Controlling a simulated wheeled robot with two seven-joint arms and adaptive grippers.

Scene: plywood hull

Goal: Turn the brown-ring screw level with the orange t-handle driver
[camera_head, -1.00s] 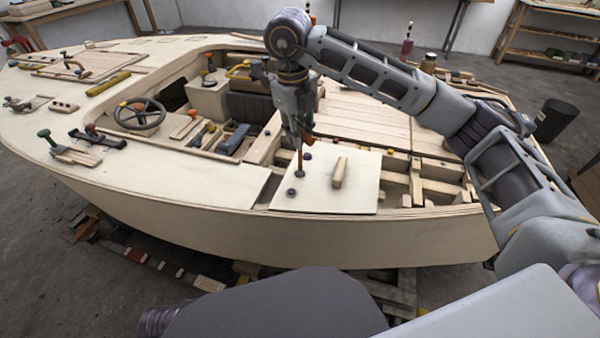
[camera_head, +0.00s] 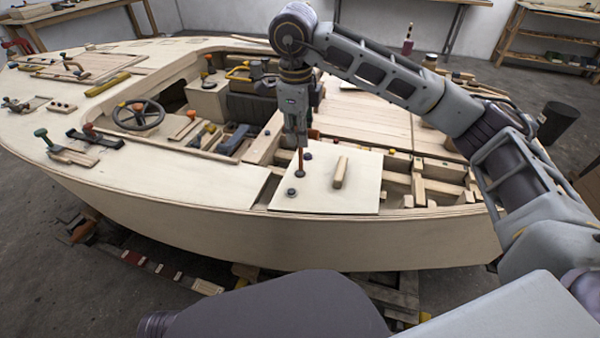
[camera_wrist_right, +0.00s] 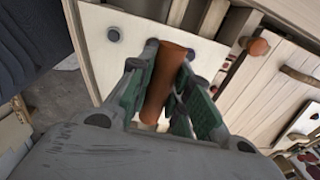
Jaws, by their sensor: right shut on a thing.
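My right gripper (camera_head: 298,142) points down over a pale plywood panel (camera_head: 353,198) on the hull's near side. It is shut on the orange t-handle driver (camera_head: 313,134). In the right wrist view the green-padded fingers (camera_wrist_right: 166,95) clasp its orange handle (camera_wrist_right: 164,82). The driver's shaft stands roughly upright, its tip at the middle dark screw (camera_head: 299,174) of a row. A far screw (camera_head: 307,157) and a near screw (camera_head: 291,192) show beside it. I cannot make out any brown ring or whether the screw sits level. My left gripper is out of view.
Open framing (camera_head: 425,185) lies further right. A steering wheel (camera_head: 142,115) and several tools are on the hull at left. Another orange knob (camera_wrist_right: 258,46) shows in the wrist view.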

